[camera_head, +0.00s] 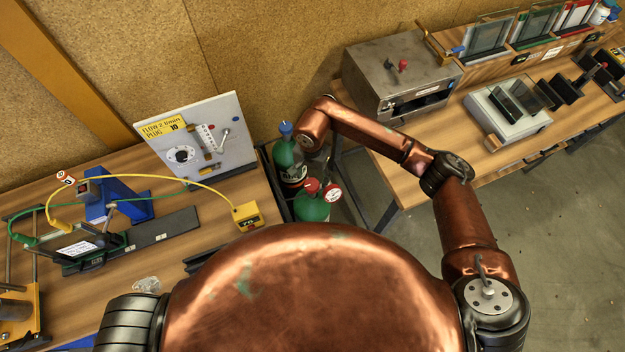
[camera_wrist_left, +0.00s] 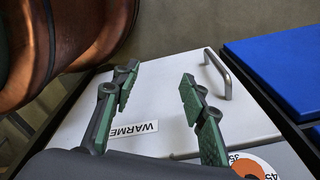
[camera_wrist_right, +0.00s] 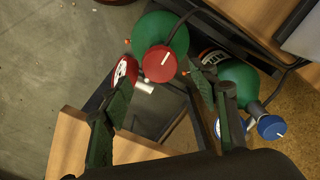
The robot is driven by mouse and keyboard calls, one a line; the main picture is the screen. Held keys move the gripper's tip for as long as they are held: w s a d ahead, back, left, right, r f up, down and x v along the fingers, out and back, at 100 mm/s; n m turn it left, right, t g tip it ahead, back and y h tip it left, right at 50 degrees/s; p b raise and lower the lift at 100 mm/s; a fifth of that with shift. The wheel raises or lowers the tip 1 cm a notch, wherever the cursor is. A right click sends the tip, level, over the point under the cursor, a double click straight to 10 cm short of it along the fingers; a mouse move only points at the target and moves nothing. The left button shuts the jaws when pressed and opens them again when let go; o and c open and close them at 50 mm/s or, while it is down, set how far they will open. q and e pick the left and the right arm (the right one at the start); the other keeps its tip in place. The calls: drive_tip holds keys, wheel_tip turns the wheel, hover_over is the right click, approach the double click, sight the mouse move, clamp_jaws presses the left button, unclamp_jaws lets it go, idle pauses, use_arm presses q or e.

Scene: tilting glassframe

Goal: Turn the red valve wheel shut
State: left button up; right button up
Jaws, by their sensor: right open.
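The red valve wheel (camera_head: 312,186) sits on top of the nearer green gas cylinder (camera_head: 311,208), in the gap between the two benches. In the right wrist view the red wheel (camera_wrist_right: 159,63) has a white mark and lies between and beyond the open fingertips of my right gripper (camera_wrist_right: 160,76). The fingers look empty; contact with the wheel does not show. In the head view my right forearm reaches above the cylinders, its fingers hidden. My left gripper (camera_wrist_left: 158,75) is open and empty over a white surface marked WARME.
A second green cylinder (camera_head: 287,160) with a blue knob (camera_head: 286,128) stands behind the first. A round red-rimmed gauge (camera_head: 333,193) is beside the red wheel. A flow panel (camera_head: 226,128) stands on the left bench, a metal oven (camera_head: 385,80) on the right one.

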sight(312, 183)
drive_tip(key=shift+f+p, duration=0.45)
drive_tip(key=shift+f, duration=1.55)
drive_tip(key=shift+c, duration=0.3)
